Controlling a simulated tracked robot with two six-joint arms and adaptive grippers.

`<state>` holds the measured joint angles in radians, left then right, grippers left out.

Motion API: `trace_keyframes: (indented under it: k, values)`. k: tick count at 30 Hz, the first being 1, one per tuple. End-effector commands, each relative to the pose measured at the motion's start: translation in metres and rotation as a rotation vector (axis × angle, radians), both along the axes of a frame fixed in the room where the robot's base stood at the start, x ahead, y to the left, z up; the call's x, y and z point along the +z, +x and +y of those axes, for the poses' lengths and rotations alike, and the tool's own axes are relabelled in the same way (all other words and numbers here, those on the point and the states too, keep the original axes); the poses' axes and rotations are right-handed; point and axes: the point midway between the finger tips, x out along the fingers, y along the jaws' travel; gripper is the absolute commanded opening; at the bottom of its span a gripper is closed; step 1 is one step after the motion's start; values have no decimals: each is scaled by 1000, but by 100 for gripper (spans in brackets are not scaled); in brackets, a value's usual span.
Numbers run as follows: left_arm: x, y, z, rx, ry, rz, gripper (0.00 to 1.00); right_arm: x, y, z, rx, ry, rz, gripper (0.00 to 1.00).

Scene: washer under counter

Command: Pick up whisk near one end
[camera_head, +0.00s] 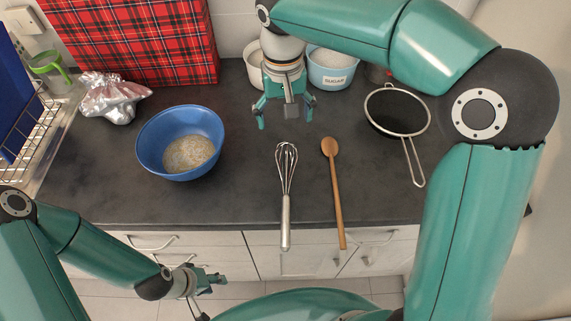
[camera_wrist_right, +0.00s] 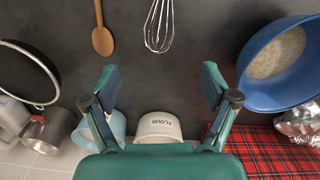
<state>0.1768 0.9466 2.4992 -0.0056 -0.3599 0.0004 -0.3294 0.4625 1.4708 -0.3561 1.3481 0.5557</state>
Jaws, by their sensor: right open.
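The whisk (camera_head: 286,212) lies on the dark counter (camera_head: 238,205), wire loops toward the back. Its metal handle reaches past the counter's front edge. My right gripper (camera_head: 286,116) is open and empty, behind the wire end and apart from it. In the right wrist view the open fingers (camera_wrist_right: 160,88) have only counter between them, and the whisk's wires (camera_wrist_right: 158,28) show at the top, with the handle out of frame. My left gripper (camera_head: 212,281) is low at the front, in front of the drawers and away from the whisk; its opening is unclear.
A wooden spoon (camera_head: 335,190) lies right of the whisk, and a sieve (camera_head: 397,110) is further right. A blue bowl (camera_head: 150,150) stands left. The flour container (camera_wrist_right: 160,126) and sugar container (camera_head: 331,72) stand at the back. Counter between bowl and whisk is clear.

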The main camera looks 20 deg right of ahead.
Motion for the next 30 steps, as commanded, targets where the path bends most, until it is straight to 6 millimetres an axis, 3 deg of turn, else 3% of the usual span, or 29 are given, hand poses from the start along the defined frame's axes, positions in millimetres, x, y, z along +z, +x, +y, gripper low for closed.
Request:
trace_keyframes:
  k: [9,20,30]
  values:
    - [4,0,0,0,0,0,40,-68,-2,-5,-7,-1,7,86]
    - [9,0,0,0,0,-1,40,-98,0,-6,-9,-1,3,86]
    - [23,0,0,0,0,-1,40,-141,4,-7,-8,-2,4,86]
